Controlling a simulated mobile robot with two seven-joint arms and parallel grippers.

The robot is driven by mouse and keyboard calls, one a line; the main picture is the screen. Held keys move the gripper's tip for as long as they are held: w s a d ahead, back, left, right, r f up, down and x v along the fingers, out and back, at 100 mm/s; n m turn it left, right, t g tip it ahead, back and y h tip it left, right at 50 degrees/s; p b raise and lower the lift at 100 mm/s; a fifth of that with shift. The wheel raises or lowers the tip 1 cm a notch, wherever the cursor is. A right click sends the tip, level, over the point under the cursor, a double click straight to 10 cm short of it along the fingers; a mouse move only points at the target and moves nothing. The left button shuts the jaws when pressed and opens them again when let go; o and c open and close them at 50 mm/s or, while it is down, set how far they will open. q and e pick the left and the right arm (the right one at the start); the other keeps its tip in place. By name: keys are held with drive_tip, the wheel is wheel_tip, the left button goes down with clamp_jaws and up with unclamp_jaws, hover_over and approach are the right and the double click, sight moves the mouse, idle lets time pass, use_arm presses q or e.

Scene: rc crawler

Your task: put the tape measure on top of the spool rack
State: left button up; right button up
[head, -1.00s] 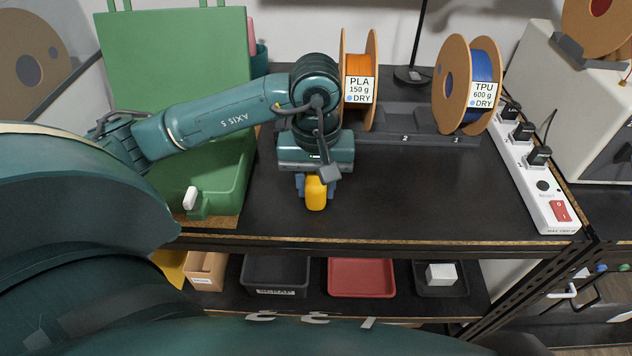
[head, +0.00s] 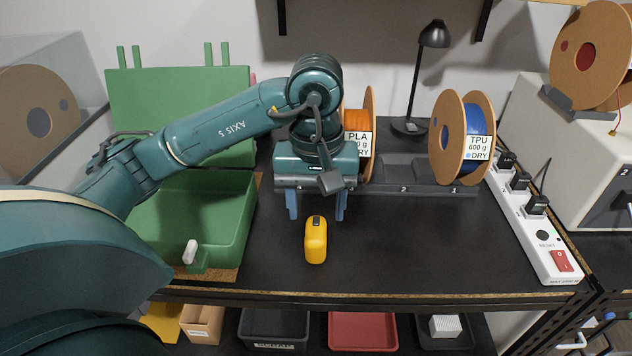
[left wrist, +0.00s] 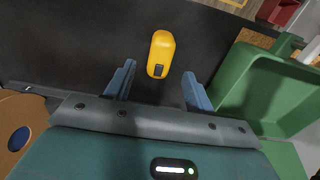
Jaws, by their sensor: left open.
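The yellow tape measure (head: 316,243) stands on the black bench top near the front edge, with a dark patch on top. It also shows in the left wrist view (left wrist: 161,52). My left gripper (head: 316,212) is open and empty just behind the tape measure in the head view, its two blue fingers spread wider than it. In the left wrist view the tape measure lies beyond the fingertips (left wrist: 158,82), apart from them. The grey spool rack (head: 400,189) runs along the back and holds an orange PLA spool (head: 357,140) and a blue TPU spool (head: 465,140). My arm hides its left part. My right gripper is not in view.
An open green case (head: 235,215) stands left. A white power strip (head: 535,225) lies right, beside a pale box (head: 540,130). A black lamp (head: 412,126) stands behind the rack. A red tray (head: 362,332) sits on the lower shelf. The bench right of the tape measure is clear.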

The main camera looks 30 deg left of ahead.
sight(316, 227)
use_arm(q)
drive_tip(key=shift+r, duration=2.25)
